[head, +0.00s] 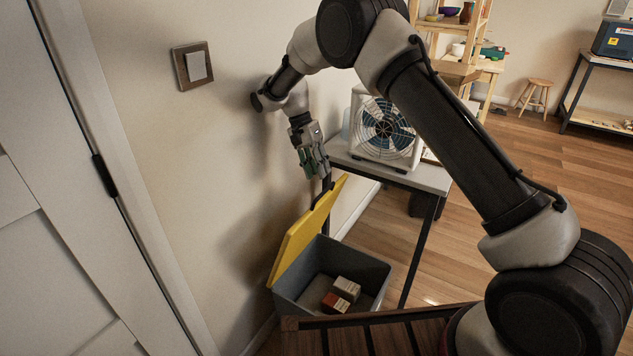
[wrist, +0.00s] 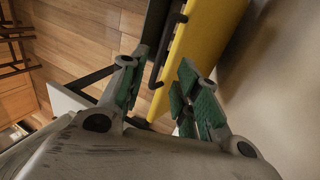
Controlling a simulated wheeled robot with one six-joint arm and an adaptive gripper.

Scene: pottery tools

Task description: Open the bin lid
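The grey bin (head: 372,272) stands on the floor by the wall. Its yellow lid (head: 298,240) is raised and leans steeply up at the bin's left side, so the bin's inside shows. A dark handle (wrist: 169,45) runs along the lid (wrist: 207,42) in the wrist view. My gripper (head: 322,178) is just above the lid's upper edge, pointing down. In the wrist view my gripper (wrist: 160,88) has its fingers apart with nothing held between them. The handle lies ahead of the gap; I cannot tell whether a finger touches it.
Small boxes (head: 347,289) lie in the bin. A small table (head: 432,178) with a fan (head: 384,128) stands right behind the bin. The wall is close on the left, with a switch (head: 195,66). A dark slatted wooden surface (head: 345,340) is in front. Open floor lies to the right.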

